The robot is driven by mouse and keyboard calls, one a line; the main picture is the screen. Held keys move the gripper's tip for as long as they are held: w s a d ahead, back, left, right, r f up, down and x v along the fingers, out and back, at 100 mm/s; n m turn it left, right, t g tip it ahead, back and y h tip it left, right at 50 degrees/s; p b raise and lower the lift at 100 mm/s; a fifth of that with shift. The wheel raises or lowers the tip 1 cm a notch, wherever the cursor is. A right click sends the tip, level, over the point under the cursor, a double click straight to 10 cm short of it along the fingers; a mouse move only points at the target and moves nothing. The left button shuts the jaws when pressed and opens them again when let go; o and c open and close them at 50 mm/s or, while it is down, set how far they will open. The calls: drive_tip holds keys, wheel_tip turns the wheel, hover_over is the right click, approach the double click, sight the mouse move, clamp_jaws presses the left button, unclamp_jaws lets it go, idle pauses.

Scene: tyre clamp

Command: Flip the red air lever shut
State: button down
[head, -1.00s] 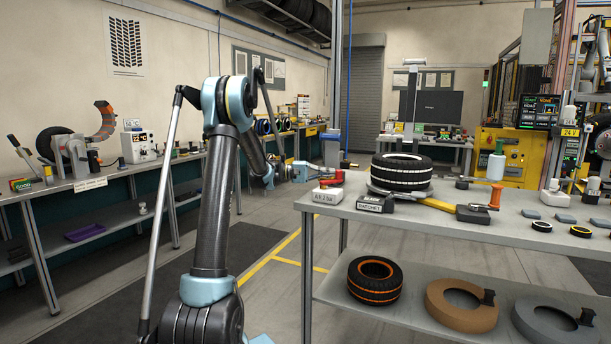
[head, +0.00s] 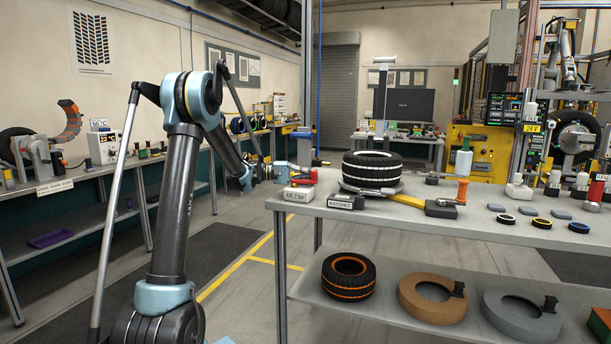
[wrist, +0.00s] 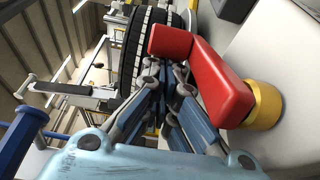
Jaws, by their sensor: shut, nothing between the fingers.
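The red air lever (head: 307,177) sits on a white box with an air label (head: 297,195), at the near left corner of the grey workbench. In the wrist view the bent red lever (wrist: 212,82) runs from a brass collar (wrist: 264,104) toward the upper middle. My gripper (head: 287,173) is at the bench corner, close to the lever. In the wrist view my gripper (wrist: 168,75) is shut and empty, its fingertips beside the lever's bent end. I cannot tell whether they touch it.
A white-banded tyre (head: 372,168) lies on the bench just behind the lever. A lower shelf (head: 395,312) carries a tyre and rings. The floor left of the bench is clear.

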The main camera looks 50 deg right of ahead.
drive_tip(key=shift+s+a+f, duration=0.15)
drive_tip(key=shift+s+a, duration=0.1)
drive_tip(key=shift+s, duration=0.3)
idle(1.0)
drive_tip(key=w+d, duration=0.1)
drive_tip(key=w, duration=0.1)
drive_tip(key=w+d, duration=0.2)
drive_tip(key=w, duration=0.3)
drive_tip(key=w+a, duration=0.1)
drive_tip(key=w, duration=0.5)
drive_tip(key=shift+a, duration=0.35)
drive_tip(key=shift+w+a, duration=0.1)
drive_tip(key=shift+w, duration=0.45)
